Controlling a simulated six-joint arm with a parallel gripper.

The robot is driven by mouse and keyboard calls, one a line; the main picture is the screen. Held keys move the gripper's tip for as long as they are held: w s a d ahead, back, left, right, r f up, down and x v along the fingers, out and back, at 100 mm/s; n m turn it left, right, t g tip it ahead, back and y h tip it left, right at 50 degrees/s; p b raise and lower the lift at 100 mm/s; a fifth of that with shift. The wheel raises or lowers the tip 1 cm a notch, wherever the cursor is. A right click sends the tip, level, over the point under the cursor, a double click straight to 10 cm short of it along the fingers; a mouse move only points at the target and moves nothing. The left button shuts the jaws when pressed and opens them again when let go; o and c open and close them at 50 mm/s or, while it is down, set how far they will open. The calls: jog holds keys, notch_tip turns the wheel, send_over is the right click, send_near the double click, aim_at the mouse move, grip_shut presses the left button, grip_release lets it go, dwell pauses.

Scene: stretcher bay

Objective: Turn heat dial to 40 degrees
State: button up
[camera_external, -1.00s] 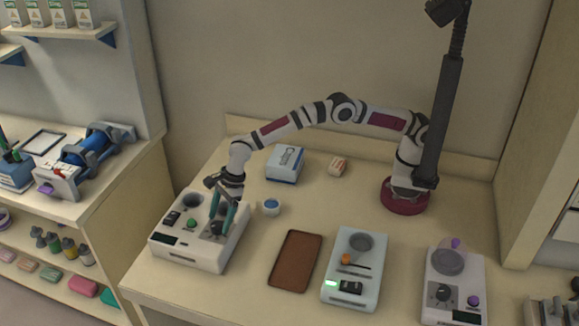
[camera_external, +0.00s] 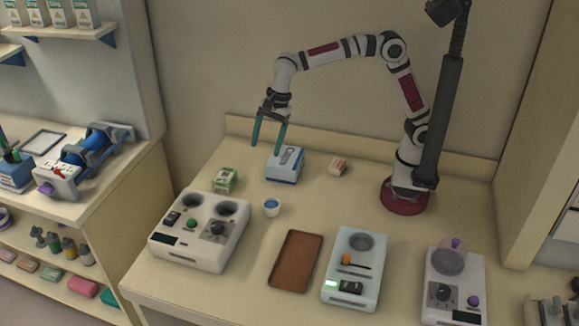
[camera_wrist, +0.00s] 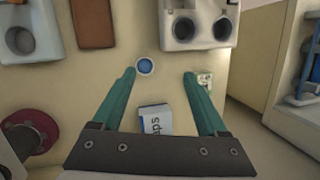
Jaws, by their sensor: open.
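The white two-well heater unit (camera_external: 180,245) stands at the left of the bench and carries a dark round dial (camera_external: 217,229), a green button (camera_external: 191,223), a black switch and a dark display. The dial's pointer and marks are too small to read. In the wrist view the unit (camera_wrist: 190,42) is at the upper right, cut off by the edge, with its dial out of frame. My gripper (camera_external: 267,148) is open and empty, raised well above and behind the unit. Its teal fingers (camera_wrist: 159,74) are spread apart in the wrist view, touching nothing.
A blue-and-white box (camera_external: 284,165), a green-and-white box (camera_external: 225,179) and a small cup of blue (camera_external: 271,208) stand near the unit. A brown tray (camera_external: 296,262), a white device with a lit green switch (camera_external: 352,270) and another dial device (camera_external: 453,288) lie to the right.

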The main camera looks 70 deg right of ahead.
jog(key=s+d+n, duration=0.3)
jog(key=s+d, duration=0.2)
jog(key=d, duration=0.1)
jog(key=shift+r, duration=0.4)
jog(key=w+a+f+n, duration=0.1)
jog(key=f, duration=0.1)
jog(key=w+a+f+n+t, duration=0.1)
jog(key=w+f+n, duration=0.1)
jog(key=f+n, duration=0.1)
jog(key=shift+w+a+f, duration=0.25)
jog(key=shift+a+f, duration=0.05)
jog(key=shift+a, duration=0.1)
jog(key=n+t+y, duration=0.5)
jog(key=n+t, duration=0.3)
jog(key=n, duration=1.1)
send_near(219, 224)
jog(key=x, duration=1)
jog(key=shift+w+a+f, duration=0.15)
jog(key=shift+w, duration=0.05)
jog(key=shift+y, duration=0.3)
grip_shut()
